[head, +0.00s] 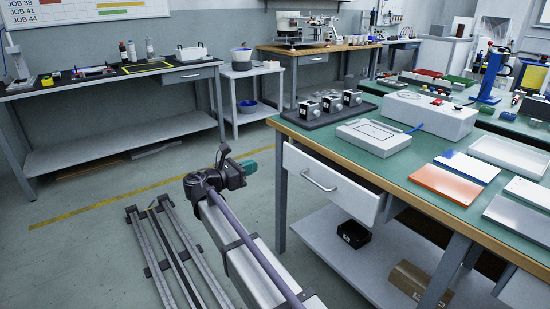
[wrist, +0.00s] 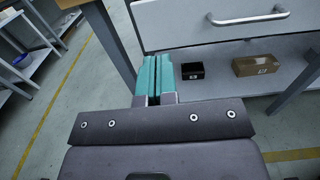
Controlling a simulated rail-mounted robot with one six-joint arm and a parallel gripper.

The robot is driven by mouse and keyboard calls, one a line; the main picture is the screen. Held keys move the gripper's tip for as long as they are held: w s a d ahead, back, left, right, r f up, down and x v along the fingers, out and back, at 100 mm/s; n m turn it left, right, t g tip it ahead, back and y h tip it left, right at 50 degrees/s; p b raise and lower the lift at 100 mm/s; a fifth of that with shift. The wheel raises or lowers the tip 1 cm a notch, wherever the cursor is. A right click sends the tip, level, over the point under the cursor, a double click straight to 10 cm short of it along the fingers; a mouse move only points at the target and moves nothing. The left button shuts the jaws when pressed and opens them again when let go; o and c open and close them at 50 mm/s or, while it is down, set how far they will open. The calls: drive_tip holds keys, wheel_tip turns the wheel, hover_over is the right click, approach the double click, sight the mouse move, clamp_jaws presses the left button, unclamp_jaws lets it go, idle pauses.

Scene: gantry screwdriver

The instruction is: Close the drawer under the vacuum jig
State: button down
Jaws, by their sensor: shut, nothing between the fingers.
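The vacuum jig appears to be the flat white plate with a dark outline and blue hose (head: 374,135) on the green-topped bench. Below it is a white drawer (head: 350,206) with a curved metal handle (head: 319,181). Its front appears to stand out a little from the bench; how far is hard to tell. In the wrist view the drawer front (wrist: 190,22) fills the top, its handle at upper right. My gripper (head: 256,164), with teal fingers, is shut and empty, left of the drawer. The fingers also show in the wrist view (wrist: 158,58), below the drawer front in the picture; contact cannot be judged.
A shelf under the bench (head: 320,240) holds a black box (head: 354,234) and a cardboard box (head: 420,282). A bench leg (head: 281,205) stands between my gripper and the drawer in the head view. The floor left of the bench is open, with a yellow line.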

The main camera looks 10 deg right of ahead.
approach(293, 152)
drive_tip(key=x, duration=0.7)
drive_tip(key=shift+w+d, duration=0.15)
drive_tip(key=shift+d, duration=0.05)
drive_tip(key=x, duration=0.4)
drive_tip(key=shift+w+d, duration=0.15)
drive_tip(key=shift+d, duration=0.1)
drive_tip(key=shift+w+d, duration=0.15)
drive_tip(key=shift+w, duration=0.05)
